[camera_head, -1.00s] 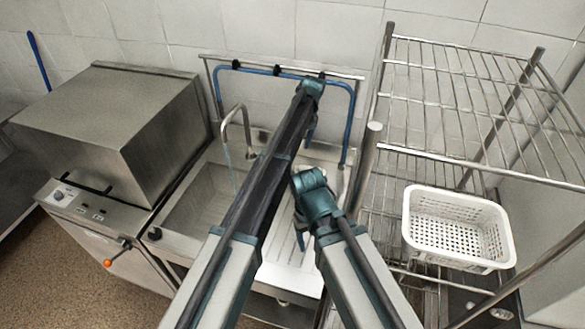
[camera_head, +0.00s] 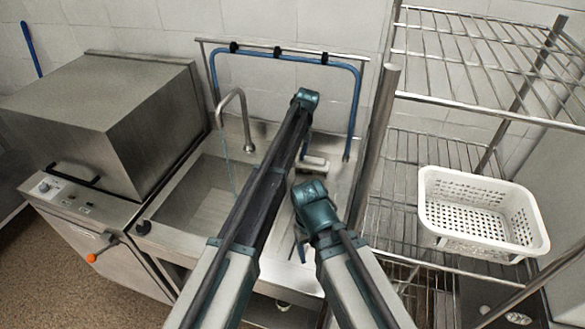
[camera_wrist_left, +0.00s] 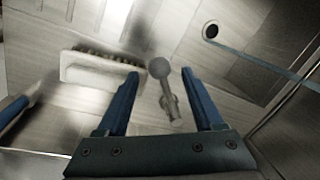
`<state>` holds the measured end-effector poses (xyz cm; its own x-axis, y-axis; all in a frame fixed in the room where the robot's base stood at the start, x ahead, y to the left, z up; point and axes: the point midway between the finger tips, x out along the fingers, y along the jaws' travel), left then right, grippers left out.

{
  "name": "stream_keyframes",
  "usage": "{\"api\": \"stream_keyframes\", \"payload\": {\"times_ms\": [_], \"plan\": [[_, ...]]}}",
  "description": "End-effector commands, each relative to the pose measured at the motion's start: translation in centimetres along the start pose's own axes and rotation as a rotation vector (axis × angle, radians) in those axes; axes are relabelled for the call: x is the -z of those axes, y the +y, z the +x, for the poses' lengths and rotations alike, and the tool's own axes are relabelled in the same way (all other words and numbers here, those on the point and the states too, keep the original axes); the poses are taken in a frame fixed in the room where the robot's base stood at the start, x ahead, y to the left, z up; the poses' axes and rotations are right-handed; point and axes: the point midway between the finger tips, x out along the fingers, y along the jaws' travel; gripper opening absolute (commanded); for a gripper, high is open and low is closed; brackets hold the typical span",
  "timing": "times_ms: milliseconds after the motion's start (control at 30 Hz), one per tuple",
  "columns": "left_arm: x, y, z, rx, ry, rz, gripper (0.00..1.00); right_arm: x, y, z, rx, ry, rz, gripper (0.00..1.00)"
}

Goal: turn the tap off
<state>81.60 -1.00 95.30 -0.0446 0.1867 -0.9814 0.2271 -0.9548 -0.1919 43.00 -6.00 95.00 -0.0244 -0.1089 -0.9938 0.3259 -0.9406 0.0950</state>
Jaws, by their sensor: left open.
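The tap (camera_head: 247,125) is a grey metal gooseneck at the back of the steel sink (camera_head: 205,200). A thin stream of water (camera_head: 226,160) falls from its spout. The left wrist view shows a grey round-headed piece with a short stem (camera_wrist_left: 161,72), seemingly the tap's handle, between the fingers in the picture; I cannot tell whether they touch it. My left gripper (camera_wrist_left: 160,95) is open and points down at the back of the sink, right of the tap. My right gripper (camera_head: 300,242) hangs over the drainboard; its fingers are mostly hidden.
A white brush with dark bristles (camera_wrist_left: 95,68) lies on the sink's deck. A blue pipe frame (camera_head: 357,100) stands behind the sink. A steel box-shaped machine (camera_head: 110,110) is at the left. A wire rack (camera_head: 455,95) holds a white perforated basket (camera_head: 436,205) at the right.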

Motion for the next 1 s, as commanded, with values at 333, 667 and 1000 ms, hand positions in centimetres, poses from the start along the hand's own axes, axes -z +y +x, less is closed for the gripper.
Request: {"api": "stream_keyframes", "payload": {"times_ms": [333,667,1000], "plan": [[0.0,0.0,2.6,0.000,0.000,0.000,0.69,0.1,-0.2,2.6,0.000,0.000,0.000,0.69],[0.0,0.0,2.5,0.000,0.000,0.000,0.45,0.1,-0.2,2.5,0.000,0.000,0.000,0.69],[0.0,0.0,2.5,0.000,0.000,0.000,0.00,0.1,-0.2,2.5,0.000,0.000,0.000,0.69]]}}
